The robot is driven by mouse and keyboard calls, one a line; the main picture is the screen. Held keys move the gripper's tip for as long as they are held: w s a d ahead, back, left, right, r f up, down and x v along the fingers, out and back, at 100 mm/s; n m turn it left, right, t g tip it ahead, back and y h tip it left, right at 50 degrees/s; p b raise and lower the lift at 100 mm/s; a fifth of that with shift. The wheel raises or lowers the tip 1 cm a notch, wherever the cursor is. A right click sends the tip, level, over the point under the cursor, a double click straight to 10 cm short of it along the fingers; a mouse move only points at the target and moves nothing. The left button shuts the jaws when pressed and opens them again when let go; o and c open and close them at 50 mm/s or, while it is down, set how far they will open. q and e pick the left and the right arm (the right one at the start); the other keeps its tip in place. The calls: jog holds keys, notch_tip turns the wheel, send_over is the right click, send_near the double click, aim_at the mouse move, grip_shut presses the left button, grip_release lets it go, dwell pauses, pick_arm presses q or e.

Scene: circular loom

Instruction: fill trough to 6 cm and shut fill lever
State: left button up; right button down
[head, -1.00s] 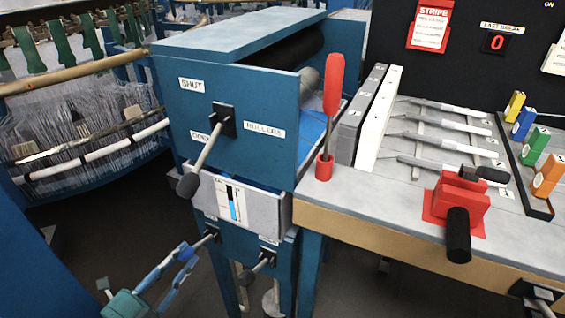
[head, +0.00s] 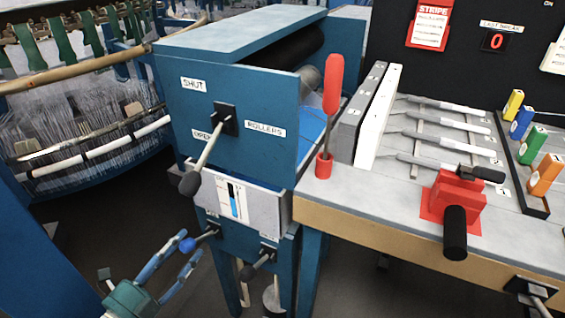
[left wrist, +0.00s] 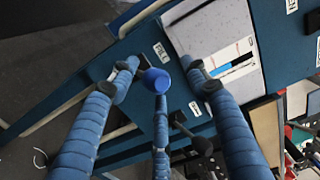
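The trough (head: 262,208) is a grey box below the rollers, with a white level gauge (head: 233,200) on its front. The gauge shows a blue column with a dark part above it; its numbers are too small to read. It also shows in the left wrist view (left wrist: 230,62). The fill lever (head: 205,238) sticks out below the trough and ends in a blue knob (left wrist: 155,80). My left gripper (head: 187,245) is open, its blue-wrapped fingers on either side of the knob with gaps visible in the left wrist view. My right gripper is out of view.
A dark-knobbed lever (head: 257,265) sits just right of the fill lever. The rollers lever (head: 205,150) hangs above, in front of the blue housing (head: 240,90). A workbench (head: 390,210) with a red clamp (head: 450,200) stands at the right. The floor at lower left is open.

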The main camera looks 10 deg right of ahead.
pick_arm(q)
jog(key=shift+f, duration=0.1)
jog(key=v, duration=0.8)
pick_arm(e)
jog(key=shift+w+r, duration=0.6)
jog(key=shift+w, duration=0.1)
pick_arm(q)
jog(key=shift+f, duration=0.1)
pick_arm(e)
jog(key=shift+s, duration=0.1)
